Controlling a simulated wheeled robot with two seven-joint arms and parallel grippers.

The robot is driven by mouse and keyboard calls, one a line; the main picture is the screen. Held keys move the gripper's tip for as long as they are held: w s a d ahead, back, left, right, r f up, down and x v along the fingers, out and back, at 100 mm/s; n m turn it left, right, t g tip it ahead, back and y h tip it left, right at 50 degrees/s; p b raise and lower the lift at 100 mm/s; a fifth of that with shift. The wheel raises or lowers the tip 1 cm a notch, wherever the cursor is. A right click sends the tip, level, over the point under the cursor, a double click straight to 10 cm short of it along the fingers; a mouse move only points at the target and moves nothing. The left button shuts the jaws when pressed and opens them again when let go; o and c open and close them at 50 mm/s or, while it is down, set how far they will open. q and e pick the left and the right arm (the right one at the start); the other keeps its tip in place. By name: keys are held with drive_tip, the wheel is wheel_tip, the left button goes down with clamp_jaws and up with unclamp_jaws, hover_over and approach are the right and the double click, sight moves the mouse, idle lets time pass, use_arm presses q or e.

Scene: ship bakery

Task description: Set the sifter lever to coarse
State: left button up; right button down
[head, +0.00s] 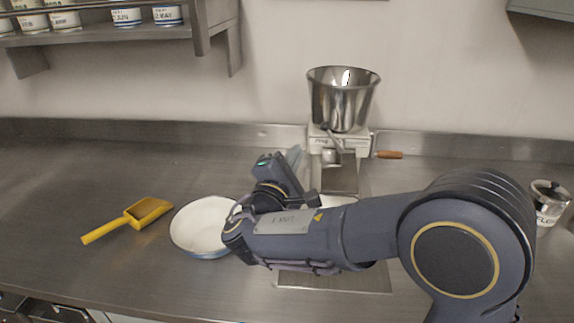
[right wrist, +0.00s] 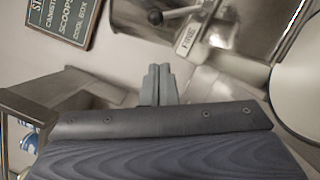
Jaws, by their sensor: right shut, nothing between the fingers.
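The sifter (head: 343,108) stands against the back wall, with a shiny steel hopper on a pale body. Its lever shows in the right wrist view as a thin rod with a dark round knob (right wrist: 155,17). The knob is close to a white label reading FINE (right wrist: 187,37). No coarse label is readable. My right gripper (head: 296,157) is just left of the sifter body, with its fingers together and empty. In the right wrist view its fingertips (right wrist: 158,70) are apart from the knob. My left gripper is out of view.
A white bowl (head: 197,227) and a yellow scoop (head: 130,219) lie left on the steel counter (head: 80,170). The sifter's wooden crank handle (head: 389,155) sticks out right. A lidded jar (head: 548,204) stands far right. A shelf with canisters (head: 126,16) hangs upper left.

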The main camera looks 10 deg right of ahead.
sight(324, 129)
drive_tip(key=w+d, duration=0.1)
drive_tip(key=w+d+r+p, duration=0.1)
drive_tip(key=d, duration=0.1)
drive_tip(key=w+d+r, duration=0.1)
drive_tip(key=shift+d+p, duration=0.35)
drive_tip(key=shift+d, duration=0.05)
drive_tip(key=shift+s+d+r+m+b, duration=0.1)
drive_tip(key=shift+d+r+m+b, duration=0.1)
drive_tip(key=shift+m+b, duration=0.3)
drive_tip(key=shift+r+g+b, duration=0.1)
drive_tip(key=shift+g+b, duration=0.2)
drive_tip(key=shift+b, duration=0.1)
drive_tip(key=shift+s+d+r+m+b, duration=0.1)
drive_tip(key=shift+d+r+m+b, duration=0.25)
drive_tip(key=shift+m+b, duration=0.65)
drive_tip(key=s+d+r+m+g+y+b, duration=0.2)
drive_tip(key=d+m+b, duration=0.5)
drive_tip(key=m+b, duration=0.3)
drive_tip(key=shift+g+y+b, duration=0.3)
drive_tip(key=shift+y+b, duration=0.1)
drive_tip(key=shift+b, duration=0.6)
